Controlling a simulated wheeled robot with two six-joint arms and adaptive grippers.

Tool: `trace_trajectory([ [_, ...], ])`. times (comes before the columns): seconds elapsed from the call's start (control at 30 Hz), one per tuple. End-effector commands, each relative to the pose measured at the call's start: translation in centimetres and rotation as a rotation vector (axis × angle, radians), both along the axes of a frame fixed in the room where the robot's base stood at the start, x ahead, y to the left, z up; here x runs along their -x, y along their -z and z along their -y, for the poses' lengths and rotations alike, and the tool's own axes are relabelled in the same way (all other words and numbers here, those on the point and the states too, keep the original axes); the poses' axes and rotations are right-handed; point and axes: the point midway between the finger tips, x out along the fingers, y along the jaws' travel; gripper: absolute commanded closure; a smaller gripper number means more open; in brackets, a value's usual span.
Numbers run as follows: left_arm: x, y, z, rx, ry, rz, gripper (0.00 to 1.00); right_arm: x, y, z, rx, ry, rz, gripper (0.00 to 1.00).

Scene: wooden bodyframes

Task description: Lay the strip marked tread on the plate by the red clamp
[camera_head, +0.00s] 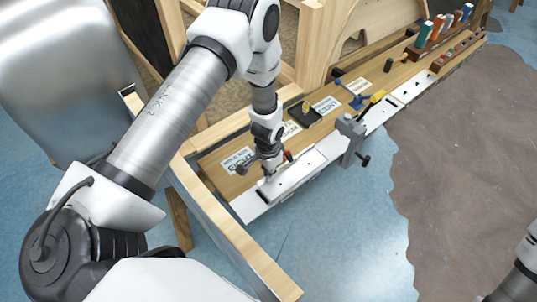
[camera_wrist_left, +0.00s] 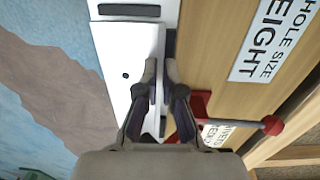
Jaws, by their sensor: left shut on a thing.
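My left gripper (camera_head: 267,176) is low over the white plate (camera_head: 248,208), beside a small red clamp (camera_head: 288,155). In the left wrist view, its fingers (camera_wrist_left: 161,68) are close together at the edge of the white plate (camera_wrist_left: 125,77). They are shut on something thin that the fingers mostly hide. The red clamp (camera_wrist_left: 200,108) with its round-ended handle is just right of the fingers there. I cannot read the word tread on anything, so I cannot tell which strip is held. My right gripper is out of view.
A grey clamp (camera_head: 350,138) stands at the plate's far end, near a blue clamp (camera_head: 357,101). Coloured-handled tools (camera_head: 440,30) stand at the top right. A wooden rail (camera_head: 235,235) borders the near side.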

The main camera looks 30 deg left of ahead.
Motion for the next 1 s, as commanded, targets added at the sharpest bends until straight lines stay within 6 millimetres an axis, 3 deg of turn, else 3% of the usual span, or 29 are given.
trace_trajectory([
  [1.0,0.0,1.2,0.0,0.0,0.0,0.001,1.0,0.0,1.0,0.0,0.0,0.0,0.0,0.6],
])
